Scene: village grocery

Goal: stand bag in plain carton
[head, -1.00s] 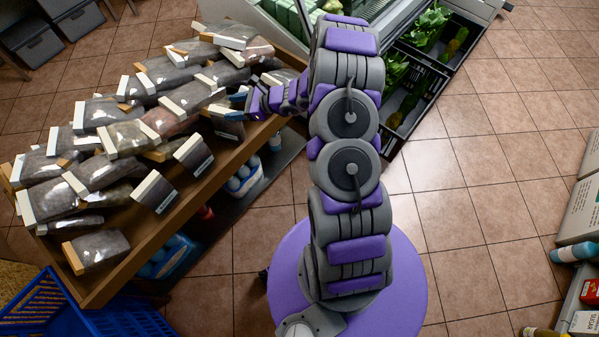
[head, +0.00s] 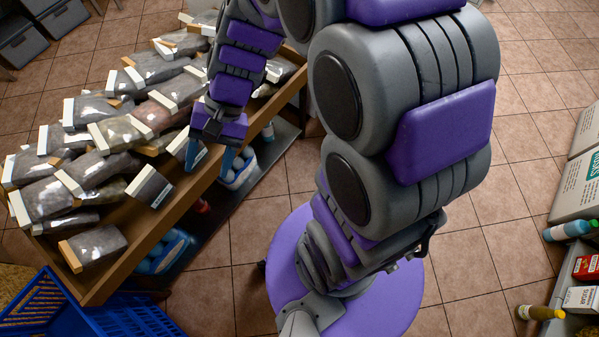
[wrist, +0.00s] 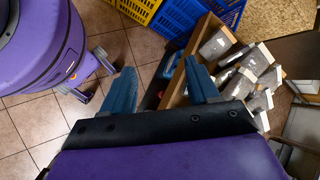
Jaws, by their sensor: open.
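Several grey see-through bags with pale or tan header strips lie in overlapping rows on a sloped wooden display; one bag (head: 150,187) is at its front edge. Bags (wrist: 217,45) also show in the wrist view, beyond the right fingertip. My gripper (head: 210,157) is open, with blue fingers pointing down at the display's front edge, and partly covers bags behind it. In the wrist view my gripper (wrist: 162,85) has its fingers wide apart with nothing held between them. I cannot make out a plain carton; the pale carton (head: 578,180) at the right edge carries green print.
The wooden display (head: 135,270) has blue-wrapped goods (head: 165,252) on a shelf below. A blue crate (head: 105,315) stands at its lower end; a yellow crate (wrist: 138,8) shows in the wrist view. Groceries (head: 583,268) stand at the right. Tiled floor (head: 490,240) between is clear.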

